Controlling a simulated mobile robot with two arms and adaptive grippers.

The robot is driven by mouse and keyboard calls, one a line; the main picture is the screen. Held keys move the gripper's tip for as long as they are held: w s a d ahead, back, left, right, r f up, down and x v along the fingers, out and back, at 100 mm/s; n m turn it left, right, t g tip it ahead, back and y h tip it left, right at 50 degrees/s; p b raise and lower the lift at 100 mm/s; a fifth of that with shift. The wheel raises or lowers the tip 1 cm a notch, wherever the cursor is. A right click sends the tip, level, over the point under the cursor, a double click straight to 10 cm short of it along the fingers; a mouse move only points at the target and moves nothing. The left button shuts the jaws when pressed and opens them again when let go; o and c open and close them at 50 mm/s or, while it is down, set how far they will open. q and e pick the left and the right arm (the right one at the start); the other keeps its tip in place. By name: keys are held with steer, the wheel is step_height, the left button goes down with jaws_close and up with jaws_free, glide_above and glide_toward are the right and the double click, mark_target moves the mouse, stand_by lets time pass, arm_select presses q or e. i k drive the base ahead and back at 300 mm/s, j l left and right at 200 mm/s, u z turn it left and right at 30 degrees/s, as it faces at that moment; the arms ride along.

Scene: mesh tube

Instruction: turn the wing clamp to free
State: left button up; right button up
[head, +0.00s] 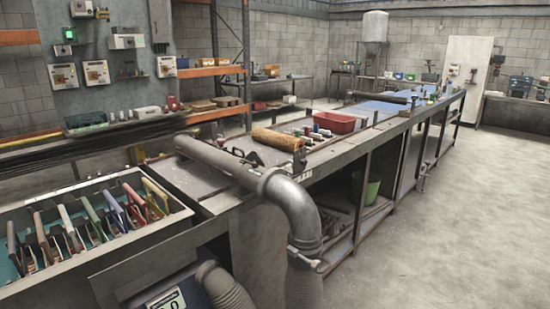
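A metal pipe elbow (297,205) bends down at the end of a grey tube (215,163) lying over the bench. A band clamp with a small pale wing-like tab (316,263) sits around the lower end of the elbow, above a grey pipe section (304,290). It looks like the wing clamp. I cannot tell whether it is tight or loose. Neither of my grippers shows in the head view.
A tray of coloured-handled tools (84,222) stands at front left. A corrugated hose (224,286) and a device with a display (166,303) are beside the pipe. A brown roll (277,139) and red bin (334,122) lie on the bench. The floor right is clear.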

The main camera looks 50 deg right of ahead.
mark_target(253, 156)
steer(key=z, duration=1.5)
